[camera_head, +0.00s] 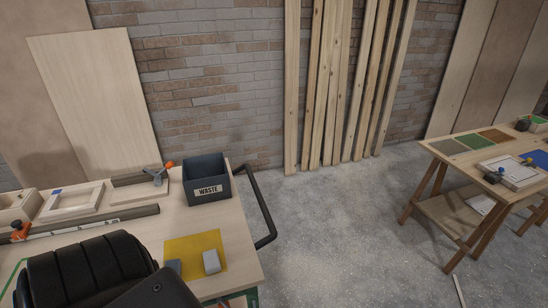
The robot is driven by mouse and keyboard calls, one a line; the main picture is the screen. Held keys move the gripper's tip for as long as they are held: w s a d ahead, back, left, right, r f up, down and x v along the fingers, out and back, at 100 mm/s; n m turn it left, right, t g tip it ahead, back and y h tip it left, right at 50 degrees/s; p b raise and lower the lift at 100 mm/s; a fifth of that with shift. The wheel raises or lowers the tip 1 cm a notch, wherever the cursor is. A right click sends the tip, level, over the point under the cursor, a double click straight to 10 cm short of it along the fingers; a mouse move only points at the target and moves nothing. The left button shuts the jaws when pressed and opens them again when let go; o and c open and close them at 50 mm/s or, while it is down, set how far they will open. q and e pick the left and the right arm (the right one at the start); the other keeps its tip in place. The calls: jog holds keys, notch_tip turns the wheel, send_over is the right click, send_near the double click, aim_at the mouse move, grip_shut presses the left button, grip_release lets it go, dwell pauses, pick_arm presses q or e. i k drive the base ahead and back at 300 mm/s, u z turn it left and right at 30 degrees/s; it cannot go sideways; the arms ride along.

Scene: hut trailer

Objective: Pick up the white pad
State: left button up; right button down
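The white pad (211,261) is a small pale block. It lies on the right part of a yellow sheet (205,242) near the front right of the wooden bench top (165,222). A small grey block (174,266) lies to its left, partly hidden behind a dark part of my own body. Neither of my grippers' fingers can be made out in this view. Nothing is seen touching the white pad.
A dark WASTE bin (208,182) stands at the bench's back right. A black rail (264,210) curves along the right edge. Wooden frames (72,202) and a long bar (90,223) lie at left. Another table (455,152) stands right, across open floor.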

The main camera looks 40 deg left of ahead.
aim_at(211, 260)
jog(key=i, duration=2.2)
jog(key=u, duration=3.1)
